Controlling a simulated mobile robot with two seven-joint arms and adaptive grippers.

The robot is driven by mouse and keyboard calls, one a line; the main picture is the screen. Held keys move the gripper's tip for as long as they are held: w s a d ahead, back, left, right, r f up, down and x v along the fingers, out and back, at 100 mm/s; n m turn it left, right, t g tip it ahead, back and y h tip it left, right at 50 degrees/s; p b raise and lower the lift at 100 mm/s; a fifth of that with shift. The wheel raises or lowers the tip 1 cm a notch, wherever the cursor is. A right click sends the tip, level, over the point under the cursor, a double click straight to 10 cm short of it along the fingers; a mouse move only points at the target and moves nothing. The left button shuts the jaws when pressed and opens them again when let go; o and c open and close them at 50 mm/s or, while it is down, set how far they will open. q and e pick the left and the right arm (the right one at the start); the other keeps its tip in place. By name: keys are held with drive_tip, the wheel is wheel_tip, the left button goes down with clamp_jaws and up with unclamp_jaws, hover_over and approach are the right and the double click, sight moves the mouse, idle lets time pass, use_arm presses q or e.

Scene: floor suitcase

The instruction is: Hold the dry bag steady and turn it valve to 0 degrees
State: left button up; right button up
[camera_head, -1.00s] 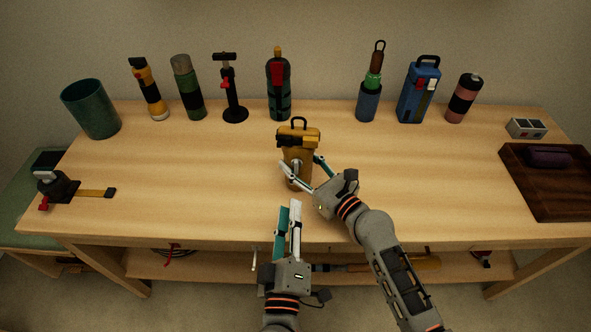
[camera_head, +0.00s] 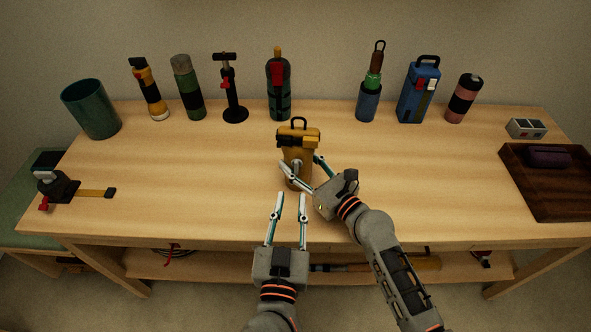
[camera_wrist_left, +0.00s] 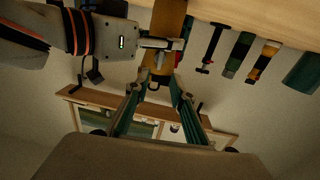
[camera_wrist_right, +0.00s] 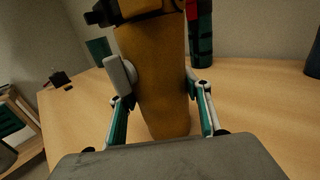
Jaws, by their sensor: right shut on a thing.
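The dry bag (camera_head: 297,147) is yellow-brown with a black buckled top and stands upright mid-table. It also shows in the left wrist view (camera_wrist_left: 168,18) and the right wrist view (camera_wrist_right: 155,85). Its pale grey valve (camera_wrist_right: 120,76) sticks out of the side facing me; the valve's exact angle is hard to read. My right gripper (camera_head: 303,168) is shut on the dry bag, one finger on each side. My left gripper (camera_head: 291,196) is open and empty at the table's front edge, in front of and apart from the valve, fingers pointing at the bag.
The wooden table (camera_head: 190,170) is clear around the bag. Bottles, a flashlight and a pump stand along the back. A green cup (camera_head: 92,110) is at back left, a clamp-like tool (camera_head: 60,187) at left, a dark tray (camera_head: 560,190) at right. My right arm occupies the right front.

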sight(296, 169)
use_arm(q)
drive_tip(key=w, duration=0.6)
drive_tip(key=w+d, duration=0.1)
drive_tip(key=w, duration=0.3)
clamp_jaws()
